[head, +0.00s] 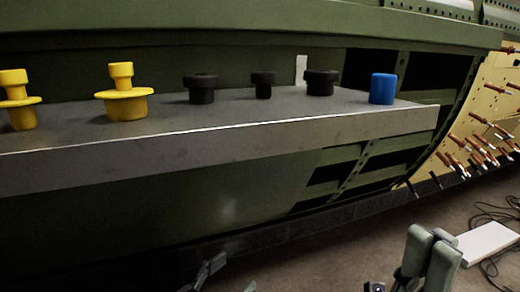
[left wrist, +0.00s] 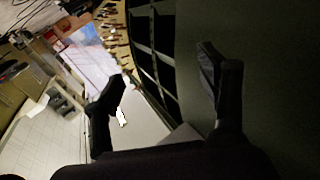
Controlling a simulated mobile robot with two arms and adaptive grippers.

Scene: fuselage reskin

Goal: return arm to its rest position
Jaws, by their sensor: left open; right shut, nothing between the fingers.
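My left gripper (head: 228,274) is low in the head view, below the grey shelf and only partly in frame. In the left wrist view my left gripper (left wrist: 162,80) has its two dark fingers spread apart with nothing between them. My right gripper (head: 430,248) stands at the lower right of the head view, its grey-green fingers together and holding nothing. Both grippers are apart from the shelf and the things on it. Most of both arms is out of frame.
A grey shelf (head: 250,138) along the green fuselage (head: 200,215) carries yellow flanged pieces (head: 125,105), black knobs (head: 201,92) and a blue cylinder (head: 382,89). Orange-brown pins (head: 480,150) stick out of a yellow panel at right. A white box (head: 487,243) and cables lie on the floor.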

